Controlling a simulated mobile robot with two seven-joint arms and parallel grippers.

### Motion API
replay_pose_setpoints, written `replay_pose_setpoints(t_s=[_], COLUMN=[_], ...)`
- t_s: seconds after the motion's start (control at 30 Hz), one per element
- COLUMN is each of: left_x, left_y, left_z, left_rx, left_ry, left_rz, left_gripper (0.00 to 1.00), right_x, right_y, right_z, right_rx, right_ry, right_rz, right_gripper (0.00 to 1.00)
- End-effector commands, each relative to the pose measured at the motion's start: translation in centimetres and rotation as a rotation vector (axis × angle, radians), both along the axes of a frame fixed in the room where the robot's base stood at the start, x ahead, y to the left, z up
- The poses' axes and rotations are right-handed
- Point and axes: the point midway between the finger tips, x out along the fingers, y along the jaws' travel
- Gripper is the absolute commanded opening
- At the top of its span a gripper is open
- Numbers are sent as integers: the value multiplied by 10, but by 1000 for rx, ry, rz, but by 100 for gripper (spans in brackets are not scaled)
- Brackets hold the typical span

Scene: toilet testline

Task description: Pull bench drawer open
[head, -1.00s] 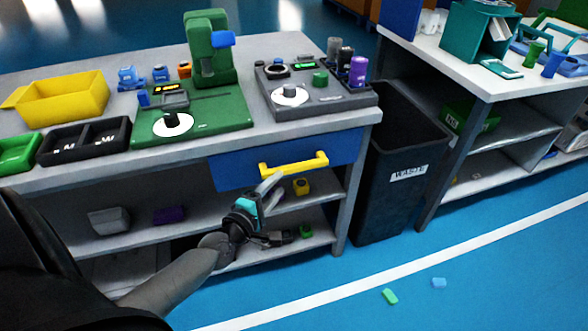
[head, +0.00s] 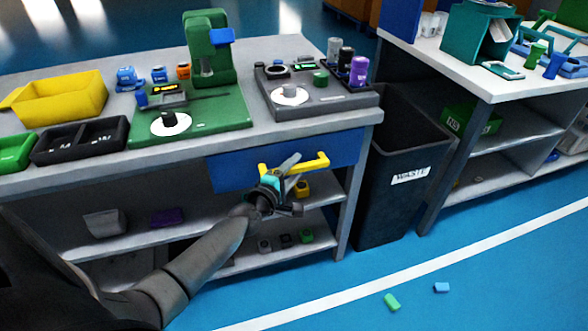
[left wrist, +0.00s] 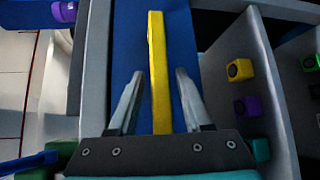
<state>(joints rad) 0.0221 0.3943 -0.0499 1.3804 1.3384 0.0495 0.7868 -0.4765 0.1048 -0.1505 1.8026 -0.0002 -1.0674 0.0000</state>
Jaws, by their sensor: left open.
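The blue bench drawer (head: 230,172) sits under the bench top in the head view, its front looking flush with the bench. Its yellow bar handle (head: 312,163) runs across the front. In the left wrist view the drawer front (left wrist: 184,42) is behind the yellow handle (left wrist: 159,75), which lies between the two open fingers (left wrist: 158,95). A gap shows on each side of the handle, so the fingers are not closed on it. My right gripper is not in view.
The bench top (head: 300,50) holds a green fixture (head: 205,120), a dark fixture (head: 325,98) and a yellow bin (head: 62,98). Shelves with small blocks lie below the drawer. A black waste bin (head: 395,215) stands right of the bench. The blue floor in front is mostly clear.

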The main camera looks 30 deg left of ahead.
Motion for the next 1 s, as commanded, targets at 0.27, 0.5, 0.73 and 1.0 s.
replay_pose_setpoints(t_s=[0.27, 0.5, 0.73, 1.0], left_x=[0, 0, 0, 0], left_y=[0, 0, 0, 0], left_z=[0, 0, 0, 0], left_rx=[0, 0, 0, 0], left_ry=[0, 0, 0, 0], left_rz=[0, 0, 0, 0], left_gripper=[28, 1, 0, 0], right_x=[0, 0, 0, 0], right_y=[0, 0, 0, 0], right_z=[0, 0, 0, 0], right_rx=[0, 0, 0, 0], right_ry=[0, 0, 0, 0], right_rz=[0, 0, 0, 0], right_gripper=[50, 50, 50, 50])
